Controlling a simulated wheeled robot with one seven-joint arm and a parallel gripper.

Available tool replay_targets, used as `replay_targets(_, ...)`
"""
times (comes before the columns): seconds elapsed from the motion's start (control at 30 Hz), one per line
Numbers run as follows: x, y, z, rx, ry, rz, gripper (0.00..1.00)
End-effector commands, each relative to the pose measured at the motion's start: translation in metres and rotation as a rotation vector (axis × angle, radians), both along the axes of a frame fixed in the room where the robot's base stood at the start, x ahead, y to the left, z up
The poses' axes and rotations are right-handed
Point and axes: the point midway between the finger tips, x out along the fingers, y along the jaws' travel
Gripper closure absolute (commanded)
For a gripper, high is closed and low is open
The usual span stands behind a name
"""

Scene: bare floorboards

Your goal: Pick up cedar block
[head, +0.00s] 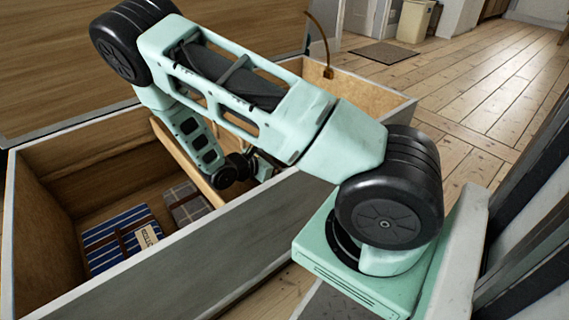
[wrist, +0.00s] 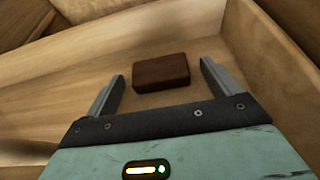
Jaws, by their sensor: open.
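The cedar block (wrist: 161,72) is a small dark reddish-brown block. In the wrist view it lies on the light wooden floor of a drawer compartment. My gripper (wrist: 160,80) is open, with one finger to the left of the block and one to the right. The block shows between and slightly beyond the fingertips, and I see no contact. In the head view my arm reaches down into the open drawer (head: 190,282), and the arm and drawer walls hide the block and the fingertips.
A wooden divider (head: 187,160) splits the drawer. The left compartment holds a blue striped folded item (head: 118,238) with a label and a grey one (head: 187,203). Drawer walls (wrist: 275,50) stand close around my gripper. Open floorboards (head: 480,100) lie at right.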

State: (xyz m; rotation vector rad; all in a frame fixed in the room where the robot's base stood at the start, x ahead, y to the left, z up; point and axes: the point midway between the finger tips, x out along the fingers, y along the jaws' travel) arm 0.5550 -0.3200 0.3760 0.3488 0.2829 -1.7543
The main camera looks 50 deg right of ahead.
Motion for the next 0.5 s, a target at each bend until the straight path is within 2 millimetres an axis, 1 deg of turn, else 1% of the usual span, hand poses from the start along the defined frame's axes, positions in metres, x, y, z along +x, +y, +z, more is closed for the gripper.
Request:
replay_targets(0.07, 0.0002, 0.0002, 0.0004, 0.000, 0.000, 0.000, 0.11)
replay_targets(0.1, 0.0002, 0.0002, 0.0004, 0.000, 0.000, 0.000, 0.22)
replay_targets(0.17, 0.0002, 0.0004, 0.0004, 0.000, 0.000, 0.000, 0.39)
replay_targets(0.2, 0.0002, 0.0004, 0.0004, 0.000, 0.000, 0.000, 0.50)
replay_targets(0.23, 0.0002, 0.0004, 0.0004, 0.000, 0.000, 0.000, 0.58)
replay_targets(0.5, 0.0003, 0.0005, 0.0010, 0.000, 0.000, 0.000, 0.59)
